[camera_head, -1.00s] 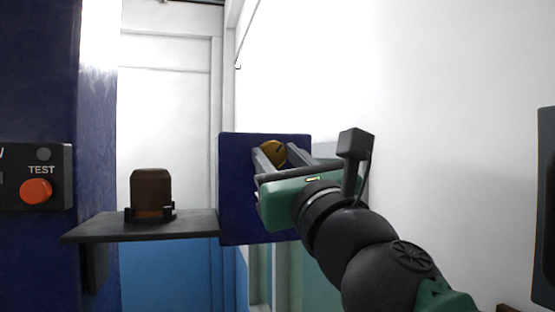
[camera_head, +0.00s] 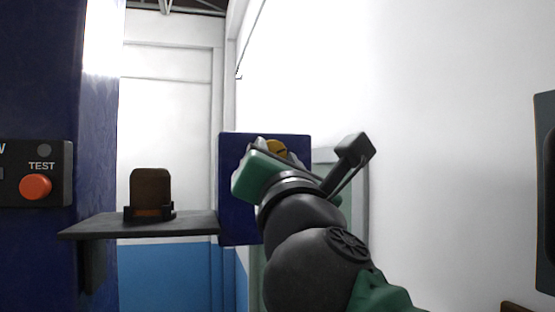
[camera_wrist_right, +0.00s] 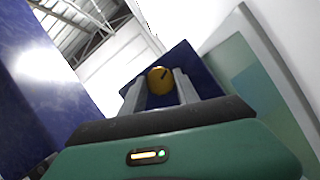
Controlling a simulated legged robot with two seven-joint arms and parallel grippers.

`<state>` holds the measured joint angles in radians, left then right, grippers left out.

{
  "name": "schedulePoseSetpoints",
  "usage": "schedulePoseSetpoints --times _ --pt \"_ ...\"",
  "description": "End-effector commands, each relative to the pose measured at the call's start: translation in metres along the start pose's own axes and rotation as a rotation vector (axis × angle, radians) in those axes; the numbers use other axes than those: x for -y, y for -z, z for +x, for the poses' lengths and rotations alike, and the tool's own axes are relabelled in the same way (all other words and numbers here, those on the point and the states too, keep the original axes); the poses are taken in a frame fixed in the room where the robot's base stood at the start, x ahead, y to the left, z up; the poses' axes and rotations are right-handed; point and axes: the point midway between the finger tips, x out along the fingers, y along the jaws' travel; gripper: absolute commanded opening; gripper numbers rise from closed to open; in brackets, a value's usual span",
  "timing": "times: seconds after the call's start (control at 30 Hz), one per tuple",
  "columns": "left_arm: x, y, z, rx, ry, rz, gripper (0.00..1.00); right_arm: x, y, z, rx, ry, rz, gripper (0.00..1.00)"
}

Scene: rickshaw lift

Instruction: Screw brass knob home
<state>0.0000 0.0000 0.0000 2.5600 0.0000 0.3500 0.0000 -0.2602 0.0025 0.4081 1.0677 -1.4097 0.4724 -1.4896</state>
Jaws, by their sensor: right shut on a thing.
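The brass knob (camera_head: 277,147) is at the blue panel (camera_head: 236,190), partly hidden behind my right gripper (camera_head: 268,150). In the right wrist view the round knob (camera_wrist_right: 160,80), with a dark mark on its face, sits between the two grey fingers of my right gripper (camera_wrist_right: 160,92), against the blue panel (camera_wrist_right: 196,75). The right gripper is shut on the knob. How far the knob is seated cannot be told. My left gripper is not in view.
A grey shelf (camera_head: 190,228) left of the panel carries a brown, dark-based block (camera_head: 151,190). A control box (camera_head: 58,160) with an orange TEST button (camera_head: 36,187) is on the blue column at far left. White wall fills the right, with free room before it.

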Motion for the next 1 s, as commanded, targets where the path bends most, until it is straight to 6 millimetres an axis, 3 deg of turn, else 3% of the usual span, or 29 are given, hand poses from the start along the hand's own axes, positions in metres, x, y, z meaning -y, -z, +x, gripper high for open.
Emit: schedulePoseSetpoints --times 0.03,0.53,0.57,0.6,0.7,1.0 --pt "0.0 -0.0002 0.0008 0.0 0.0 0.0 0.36 0.0012 0.0068 0.0011 -0.011 0.007 0.011 0.0" --pt "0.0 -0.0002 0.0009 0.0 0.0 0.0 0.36 0.0014 0.0069 0.0012 -0.011 0.016 0.03 0.0" --pt "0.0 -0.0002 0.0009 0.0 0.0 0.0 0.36 0.0015 0.0069 0.0012 -0.011 0.016 0.03 0.41" --pt "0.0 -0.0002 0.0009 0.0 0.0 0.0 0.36 0.0014 0.0065 0.0011 -0.01 0.016 0.03 0.46" --pt "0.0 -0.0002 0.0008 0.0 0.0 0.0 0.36 0.001 0.0048 0.0008 -0.007 0.015 0.03 0.59" --pt "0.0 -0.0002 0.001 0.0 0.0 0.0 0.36 0.0003 0.0019 -0.0006 -0.002 0.013 0.029 0.59"
